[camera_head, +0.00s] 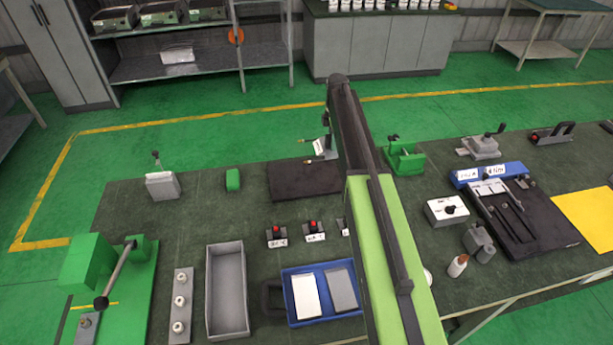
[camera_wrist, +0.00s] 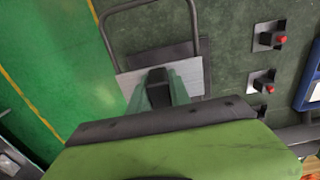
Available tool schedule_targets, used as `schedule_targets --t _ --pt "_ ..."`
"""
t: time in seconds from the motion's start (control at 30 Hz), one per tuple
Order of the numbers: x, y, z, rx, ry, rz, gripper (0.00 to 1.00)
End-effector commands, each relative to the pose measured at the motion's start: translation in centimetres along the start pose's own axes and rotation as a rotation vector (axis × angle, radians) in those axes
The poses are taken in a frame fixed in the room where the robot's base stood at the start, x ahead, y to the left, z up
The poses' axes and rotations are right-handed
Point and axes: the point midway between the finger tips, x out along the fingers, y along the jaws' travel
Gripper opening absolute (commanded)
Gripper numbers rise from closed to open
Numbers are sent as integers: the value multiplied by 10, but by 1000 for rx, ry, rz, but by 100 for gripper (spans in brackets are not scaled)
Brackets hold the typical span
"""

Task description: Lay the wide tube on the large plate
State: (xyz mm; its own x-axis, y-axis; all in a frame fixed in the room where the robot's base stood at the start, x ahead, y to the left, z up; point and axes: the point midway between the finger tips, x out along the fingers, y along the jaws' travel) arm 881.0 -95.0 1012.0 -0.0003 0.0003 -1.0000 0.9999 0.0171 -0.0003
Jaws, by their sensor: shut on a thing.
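My gripper (camera_wrist: 159,90) is shut on a dark block at a light grey end piece in the wrist view. A wide U-shaped tube (camera_wrist: 107,36) runs up from this piece. In the head view, the tube's light end piece (camera_head: 319,147) and orange tips show beside my arm; the loop is hidden. A dark flat slab (camera_head: 290,183), possibly the large plate, lies near the table's far edge. In the wrist view, a dark slab (camera_wrist: 165,62) shows beneath the loop, with the tube seemingly held above it. My fingertips are hidden in the head view.
Red-button switches (camera_head: 277,236) stand in front of the slab. A blue tray (camera_head: 324,321) holds a white and a grey plate, with a dark loop (camera_head: 266,300) beside it. A green block (camera_head: 232,180) lies left; a green fixture (camera_head: 405,160) stands right.

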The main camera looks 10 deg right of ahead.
Motion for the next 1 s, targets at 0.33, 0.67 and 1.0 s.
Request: schedule_targets --t 0.33,0.67,1.0 --pt "59 -16 -74 8 0 0 0" --pt "67 -20 -97 13 0 0 0" --pt "111 -20 -96 13 0 0 0"
